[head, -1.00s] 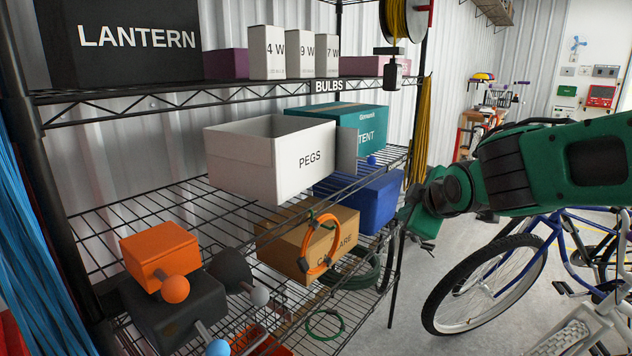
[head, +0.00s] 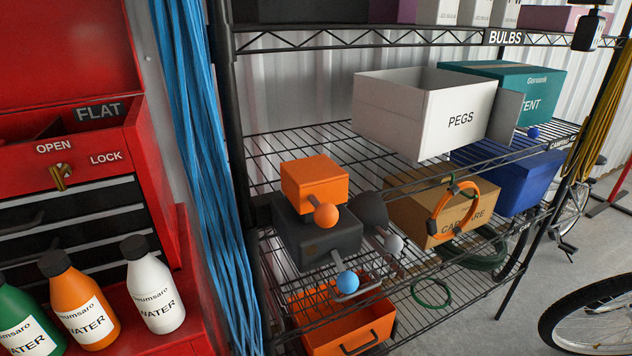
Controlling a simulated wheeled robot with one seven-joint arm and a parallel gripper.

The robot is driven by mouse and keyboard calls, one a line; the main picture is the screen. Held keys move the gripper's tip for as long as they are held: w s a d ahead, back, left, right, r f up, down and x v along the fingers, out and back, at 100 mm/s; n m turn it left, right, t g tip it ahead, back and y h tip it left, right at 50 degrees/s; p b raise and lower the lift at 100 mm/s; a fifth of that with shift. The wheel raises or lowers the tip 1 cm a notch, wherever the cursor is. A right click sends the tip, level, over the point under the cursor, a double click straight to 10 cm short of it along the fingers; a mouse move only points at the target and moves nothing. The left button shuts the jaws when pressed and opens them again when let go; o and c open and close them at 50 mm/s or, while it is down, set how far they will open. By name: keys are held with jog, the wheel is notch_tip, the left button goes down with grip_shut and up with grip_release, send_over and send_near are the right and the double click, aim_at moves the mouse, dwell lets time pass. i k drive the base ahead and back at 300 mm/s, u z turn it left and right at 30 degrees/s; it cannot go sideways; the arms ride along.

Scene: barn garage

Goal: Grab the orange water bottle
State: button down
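The orange water bottle (head: 85,304) stands upright at the lower left of the head view, with a black cap and a white label reading WATER. It stands between a green bottle (head: 22,322) on its left and a white bottle (head: 154,286) on its right. All three stand in front of the red tool chest, and their lower parts are partly cut off or hidden. My gripper is out of the picture.
The red tool chest (head: 98,142) with dark drawers stands behind the bottles. Blue cords (head: 200,170) hang beside it. A black wire shelf holds a white PEGS box (head: 425,112), an orange box (head: 314,182) and other boxes. A bicycle wheel (head: 590,318) stands at the lower right.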

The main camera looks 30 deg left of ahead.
aim_at(76, 298)
jog(key=u, duration=1.95)
jog(key=k, duration=1.05)
jog(key=u, duration=0.3)
jog(key=i, duration=1)
jog(key=z, duration=0.05)
